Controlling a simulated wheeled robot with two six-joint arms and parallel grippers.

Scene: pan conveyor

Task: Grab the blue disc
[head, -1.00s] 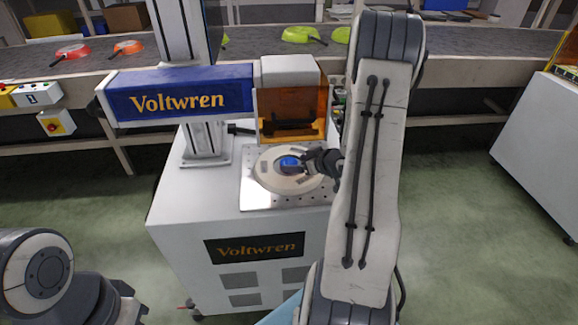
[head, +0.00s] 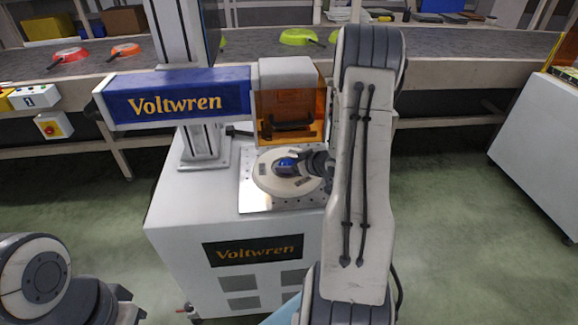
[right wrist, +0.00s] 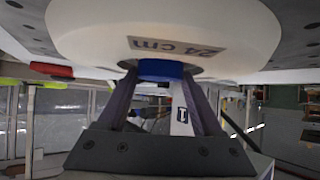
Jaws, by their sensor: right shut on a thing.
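The blue disc (head: 285,164) sits at the middle of a round pale plate (head: 268,181) on the Voltwren machine's metal bed. My right gripper (head: 300,163) reaches it from the right, shut on it. In the right wrist view, the blue disc (right wrist: 160,70) is between my right gripper's fingertips (right wrist: 160,78), up against the plate (right wrist: 90,30) marked "24 cm". The fingers partly cover the disc in the head view. Of my left arm, only a joint and dark end parts show at the lower left; its jaws cannot be made out.
The Voltwren machine's blue head (head: 180,98) and orange guard (head: 290,112) stand just behind and above the plate. A conveyor (head: 450,45) behind carries red, orange and green pans. A white cabinet (head: 540,150) stands at the right, with open floor between.

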